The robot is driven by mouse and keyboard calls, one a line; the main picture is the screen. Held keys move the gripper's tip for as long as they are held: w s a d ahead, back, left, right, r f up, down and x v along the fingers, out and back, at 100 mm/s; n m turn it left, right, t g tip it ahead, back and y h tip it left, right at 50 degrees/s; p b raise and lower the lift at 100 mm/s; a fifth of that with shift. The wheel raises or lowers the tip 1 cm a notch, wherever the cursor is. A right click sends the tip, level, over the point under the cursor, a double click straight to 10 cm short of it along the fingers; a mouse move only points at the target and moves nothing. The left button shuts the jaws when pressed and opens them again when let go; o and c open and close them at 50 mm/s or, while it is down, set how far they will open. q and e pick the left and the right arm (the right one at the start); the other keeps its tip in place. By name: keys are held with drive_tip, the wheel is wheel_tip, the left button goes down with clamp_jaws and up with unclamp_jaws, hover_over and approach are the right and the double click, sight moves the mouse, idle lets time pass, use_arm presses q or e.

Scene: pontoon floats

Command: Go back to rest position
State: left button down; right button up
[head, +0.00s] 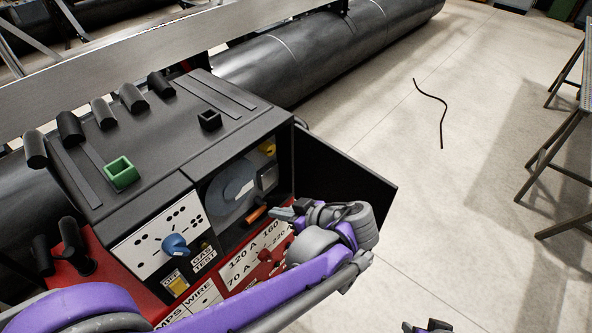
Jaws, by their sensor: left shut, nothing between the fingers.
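My left arm comes in from the lower left. Its gripper (284,212) is shut and empty, in front of the open wire compartment of a black and red welding machine (205,131). An orange-handled part (254,215) shows just left of the fingertips; whether they touch it I cannot tell. A small piece of what looks like my right gripper (428,327) shows at the bottom edge, and its jaws are too cut off to read.
The machine's black door (345,180) stands open to the right, behind my left gripper. A green square holder (121,172) and a black one (209,120) sit on its top. Black pontoon pipes lie behind. Floor at right is mostly clear, with a thin black cable (438,100) and trestles (550,150).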

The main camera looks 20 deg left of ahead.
use_arm(q)
drive_tip(key=shift+a, duration=0.1)
drive_tip(key=s+f+m+t+h+p, duration=0.2)
drive_tip(key=s+f+m+h+p, duration=0.1)
drive_tip(key=s+m+h, duration=0.7)
drive_tip(key=shift+s+d+m+h, duration=0.2)
drive_tip(key=shift+s+m+h, duration=0.1)
drive_tip(key=shift+s+m, duration=1.2)
